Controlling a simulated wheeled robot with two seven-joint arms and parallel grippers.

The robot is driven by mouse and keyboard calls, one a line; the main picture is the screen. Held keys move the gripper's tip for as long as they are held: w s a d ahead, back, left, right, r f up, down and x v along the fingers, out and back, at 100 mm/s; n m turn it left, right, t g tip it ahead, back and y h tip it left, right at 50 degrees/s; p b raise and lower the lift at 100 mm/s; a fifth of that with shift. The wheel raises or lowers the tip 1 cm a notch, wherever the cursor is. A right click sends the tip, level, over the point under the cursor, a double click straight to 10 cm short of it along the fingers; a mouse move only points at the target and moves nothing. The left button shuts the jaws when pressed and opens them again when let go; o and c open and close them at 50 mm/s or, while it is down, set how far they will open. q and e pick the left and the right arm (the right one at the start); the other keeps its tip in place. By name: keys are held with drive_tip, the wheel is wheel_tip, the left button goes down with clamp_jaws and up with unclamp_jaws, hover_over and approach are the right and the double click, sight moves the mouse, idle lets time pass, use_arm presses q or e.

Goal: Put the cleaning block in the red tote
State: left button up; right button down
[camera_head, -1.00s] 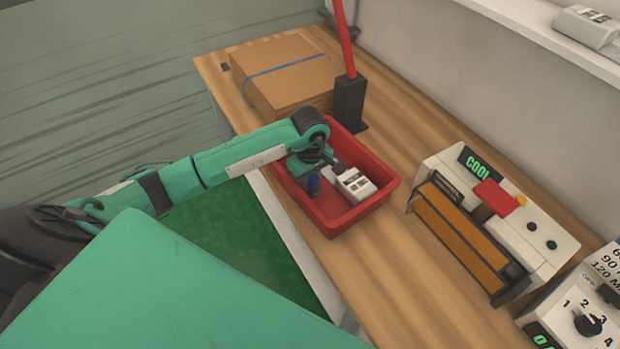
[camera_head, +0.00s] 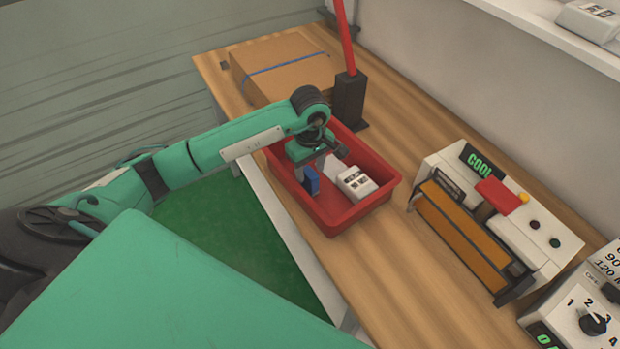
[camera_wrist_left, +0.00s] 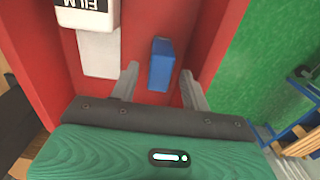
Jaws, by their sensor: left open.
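The red tote (camera_head: 344,220) sits on the wooden bench. A white block (camera_head: 356,183) with a dark label lies inside it; in the left wrist view this white block (camera_wrist_left: 88,14) reads "FILM". A small blue block (camera_head: 311,180) is also in the tote, nearer its left side. I cannot tell for certain which is the cleaning block. My left gripper (camera_head: 318,160) is over the tote, open. In the left wrist view the blue block (camera_wrist_left: 162,65) shows between the spread fingers of the left gripper (camera_wrist_left: 158,76), not gripped. A pale flat piece (camera_wrist_left: 99,52) lies beside the white block. My right gripper is not in view.
A cardboard box (camera_head: 285,75) and a black holder with a red post (camera_head: 350,98) stand behind the tote. A machine marked "COOL" (camera_head: 475,215) is to the right. Bare bench (camera_head: 395,245) lies between tote and machine. Green floor (camera_head: 210,225) is at the left.

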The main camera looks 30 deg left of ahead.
sight(310, 172)
use_arm(q)
wheel_tip(310, 172, up, 8)
drive_tip(key=shift+f+b, duration=0.15)
drive_tip(key=shift+b, duration=0.65)
